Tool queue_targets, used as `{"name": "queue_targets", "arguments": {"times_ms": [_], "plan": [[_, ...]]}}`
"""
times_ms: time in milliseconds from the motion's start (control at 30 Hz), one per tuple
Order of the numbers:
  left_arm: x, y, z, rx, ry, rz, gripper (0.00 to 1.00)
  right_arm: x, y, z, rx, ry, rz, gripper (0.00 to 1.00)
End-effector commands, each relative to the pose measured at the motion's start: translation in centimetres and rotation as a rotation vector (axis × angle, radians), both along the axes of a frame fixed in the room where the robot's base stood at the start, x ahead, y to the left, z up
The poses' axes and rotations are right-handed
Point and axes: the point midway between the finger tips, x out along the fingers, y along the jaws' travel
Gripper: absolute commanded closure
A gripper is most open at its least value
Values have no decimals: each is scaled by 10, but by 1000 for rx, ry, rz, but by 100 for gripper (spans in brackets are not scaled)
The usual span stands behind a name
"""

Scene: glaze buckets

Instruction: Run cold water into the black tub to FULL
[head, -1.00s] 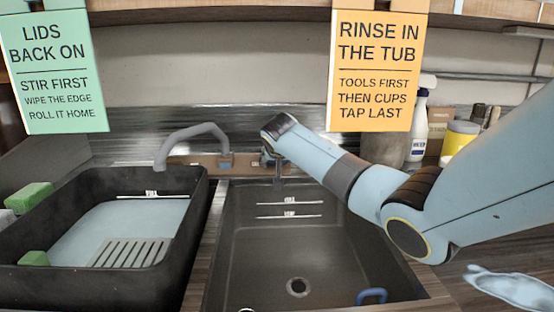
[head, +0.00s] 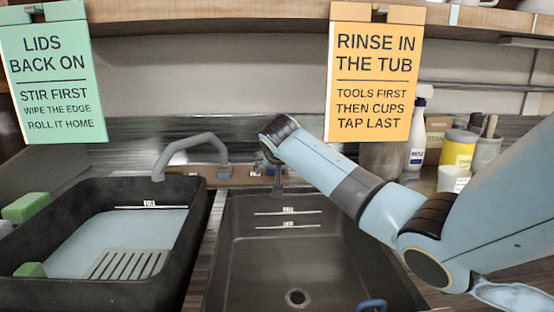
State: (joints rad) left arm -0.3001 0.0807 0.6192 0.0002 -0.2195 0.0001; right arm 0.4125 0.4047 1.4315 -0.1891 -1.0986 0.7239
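The black tub (head: 190,240) is at the left, with a FULL label and line on its far inner wall. A pale blue surface (head: 75,245) and a slatted grate (head: 128,265) show inside; I cannot tell the water level. The grey tap spout (head: 190,143) arches over the tub's far right corner, and no stream shows from it. My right arm reaches in from the right to the tap base (head: 222,172) area. My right gripper (head: 277,180) points down there, just right of the spout's base; its fingers are mostly hidden. My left gripper is out of view.
A dark sink basin (head: 270,255) with two marked lines and a drain (head: 297,298) lies right of the tub. A spray bottle (head: 417,135) and yellow jar (head: 458,150) stand at the back right.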

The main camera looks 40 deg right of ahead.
Motion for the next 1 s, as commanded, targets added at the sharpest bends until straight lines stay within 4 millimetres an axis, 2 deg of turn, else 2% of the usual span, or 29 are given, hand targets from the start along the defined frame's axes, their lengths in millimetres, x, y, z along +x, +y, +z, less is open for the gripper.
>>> {"name": "queue_targets", "arguments": {"times_ms": [200,400,1000], "plan": [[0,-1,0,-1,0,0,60,-28,25,28,0,-3,2,21],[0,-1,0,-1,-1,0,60,-44,38,43,2,-1,1,21],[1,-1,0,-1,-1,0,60,-48,41,47,2,0,0,21]]}}
